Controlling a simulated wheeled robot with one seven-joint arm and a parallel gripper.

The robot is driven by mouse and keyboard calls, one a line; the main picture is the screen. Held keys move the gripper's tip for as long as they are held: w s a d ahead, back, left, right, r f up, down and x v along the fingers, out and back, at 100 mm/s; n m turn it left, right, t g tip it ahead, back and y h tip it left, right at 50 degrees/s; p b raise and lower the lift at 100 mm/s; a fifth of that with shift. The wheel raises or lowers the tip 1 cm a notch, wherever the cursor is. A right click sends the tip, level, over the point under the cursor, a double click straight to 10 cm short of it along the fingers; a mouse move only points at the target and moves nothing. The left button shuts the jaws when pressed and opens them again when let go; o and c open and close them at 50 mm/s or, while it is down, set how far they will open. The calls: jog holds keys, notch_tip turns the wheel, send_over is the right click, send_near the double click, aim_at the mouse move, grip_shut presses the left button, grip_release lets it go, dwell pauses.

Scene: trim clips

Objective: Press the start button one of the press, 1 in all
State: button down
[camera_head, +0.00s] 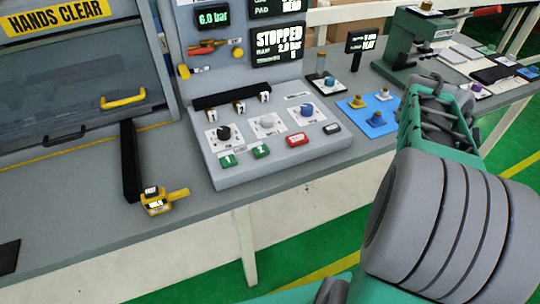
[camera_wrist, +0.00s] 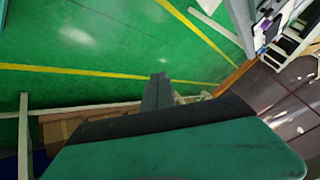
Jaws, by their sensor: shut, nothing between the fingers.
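The press control box (camera_head: 272,173) stands on the bench in the head view. Its sloped front carries a green button marked 1 (camera_head: 228,160) at the lower left. A second green button marked 2 (camera_head: 262,151) is to its right. In the head view my arm is at the right, apart from the control box, and my fingertips cannot be made out there.
A yellow-and-black device (camera_head: 163,200) lies on the bench at left. A blue plate (camera_head: 368,120) with brass parts and a green machine (camera_head: 418,45) stand to the right.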

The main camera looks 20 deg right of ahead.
jog(key=w+a+f+n+t+y, duration=0.2)
jog(key=w+a+n, duration=0.35)
jog(key=a, duration=0.55)
jog(key=w+a+f+n+t+y, duration=0.15)
jog(key=w+a+n, duration=0.25)
jog(key=a+n, duration=0.5)
jog(key=s+a+f+n+y, duration=0.2)
jog(key=a+n, duration=0.3)
jog(key=a, duration=0.6)
jog(key=s+a+f+n+y, duration=0.2)
jog(key=a+n, duration=0.4)
jog(key=a, duration=0.6)
jog(key=shift+s+a+y, duration=0.2)
jog(key=shift+s+y, duration=0.25)
jog(key=shift+s, duration=0.15)
jog(key=shift+a+g, duration=0.1)
jog(key=shift+g, duration=0.15)
